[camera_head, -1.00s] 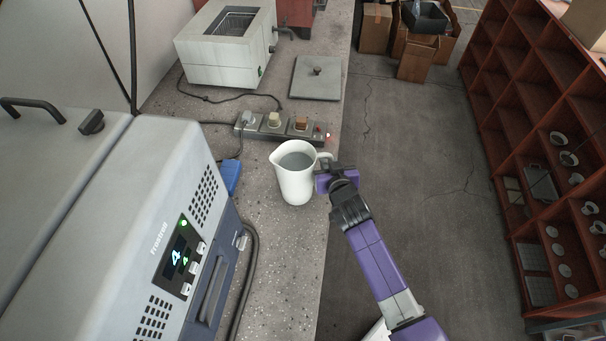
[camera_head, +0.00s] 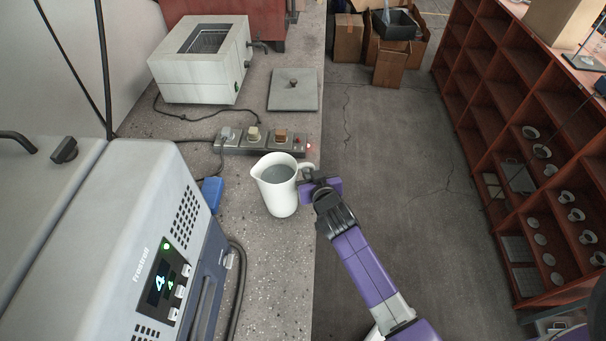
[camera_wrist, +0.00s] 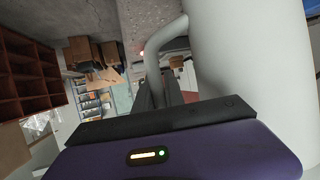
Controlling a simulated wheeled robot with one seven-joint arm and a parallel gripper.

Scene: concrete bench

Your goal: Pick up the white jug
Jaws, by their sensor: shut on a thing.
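The white jug (camera_head: 281,195) is upright at the right edge of the concrete bench in the head view, its spout to the left and its handle to the right. Grey contents or a grey inside shows at its mouth. My gripper (camera_head: 311,176) is at the jug's right side, shut on the handle. In the wrist view the jug's white body (camera_wrist: 245,60) fills the right side, and the handle (camera_wrist: 160,45) runs down to the dark fingers of my gripper (camera_wrist: 160,92). I cannot tell whether the jug's base touches the bench.
A power strip (camera_head: 232,147) lies just behind the jug. A grey bath unit (camera_head: 195,85) and a flat lid (camera_head: 293,98) stand farther back. A large machine (camera_head: 120,235) and a blue object (camera_head: 211,194) are at left. A shelf (camera_head: 484,119) stands across the open floor.

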